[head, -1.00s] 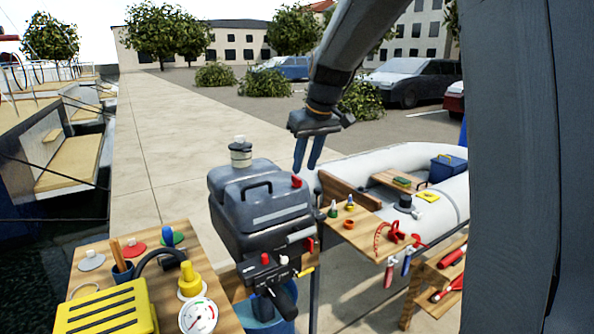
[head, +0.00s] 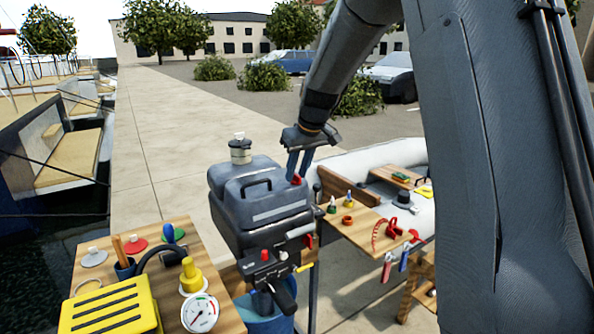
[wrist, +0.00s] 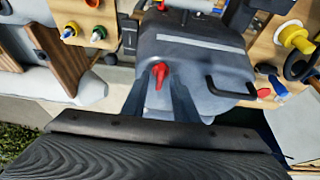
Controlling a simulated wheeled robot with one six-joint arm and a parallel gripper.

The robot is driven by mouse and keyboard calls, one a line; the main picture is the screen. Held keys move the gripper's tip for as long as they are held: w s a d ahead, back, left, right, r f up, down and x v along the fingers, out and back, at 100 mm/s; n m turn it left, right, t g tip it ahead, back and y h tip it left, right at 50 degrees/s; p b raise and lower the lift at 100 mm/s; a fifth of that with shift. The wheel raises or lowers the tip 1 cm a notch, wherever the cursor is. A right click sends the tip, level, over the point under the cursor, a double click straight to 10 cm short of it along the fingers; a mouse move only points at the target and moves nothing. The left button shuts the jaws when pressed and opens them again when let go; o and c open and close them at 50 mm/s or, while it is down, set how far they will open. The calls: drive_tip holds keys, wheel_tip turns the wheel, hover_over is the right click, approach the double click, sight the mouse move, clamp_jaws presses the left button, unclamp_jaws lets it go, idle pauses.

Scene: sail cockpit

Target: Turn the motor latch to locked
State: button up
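The outboard motor (head: 235,205) has a dark grey cover with a carry handle and a pale stripe. A small red latch (head: 297,180) sits on top of the cover near its right edge. In the wrist view the red latch (wrist: 160,74) shows between my fingertips, its narrow end pointing toward the bottom of the picture. My gripper (head: 298,174) points down at the latch with its two blue-grey fingers apart. In the wrist view my gripper (wrist: 160,84) has a finger on each side of the latch; I cannot tell whether they touch it.
A red lever (head: 309,241) and a tiller with a red button (head: 265,255) are on the motor's lower side. A wooden table (head: 215,262) with a yellow case stands left. A wooden shelf (head: 345,232) with small bottles is right, before the inflatable boat.

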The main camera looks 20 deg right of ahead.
drive_tip(key=shift+c, duration=0.6)
clamp_jaws()
drive_tip(key=shift+m+p, duration=0.3)
drive_tip(key=shift+p, duration=0.05)
drive_tip(key=m+p, duration=0.1)
drive_tip(key=m+h, duration=0.1)
drive_tip(key=shift+a+r+m+p, duration=0.1)
drive_tip(key=shift+a+m+p, duration=0.1)
drive_tip(key=shift+m+p, duration=0.2)
drive_tip(key=m+h, duration=0.1)
drive_tip(key=m, duration=0.1)
drive_tip(key=shift+m, duration=0.3)
drive_tip(key=m+h+b, duration=0.1)
drive_tip(key=m, duration=0.1)
drive_tip(key=m+b, duration=0.1)
drive_tip(key=m, duration=0.1)
drive_tip(key=m+h+b, duration=0.1)
drive_tip(key=m+b, duration=0.1)
drive_tip(key=shift+w+a+f+g+h, duration=0.2)
drive_tip(key=shift+a+g+h, duration=0.1)
drive_tip(key=shift+g, duration=0.1)
drive_tip(key=m+g+b, duration=0.1)
drive_tip(key=m, duration=0.2)
drive_tip(key=m+g+h, duration=0.1)
drive_tip(key=m, duration=0.1)
drive_tip(key=shift+r+m+b, duration=0.1)
drive_tip(key=shift+m+b, duration=0.25)
drive_tip(key=shift+m, duration=0.05)
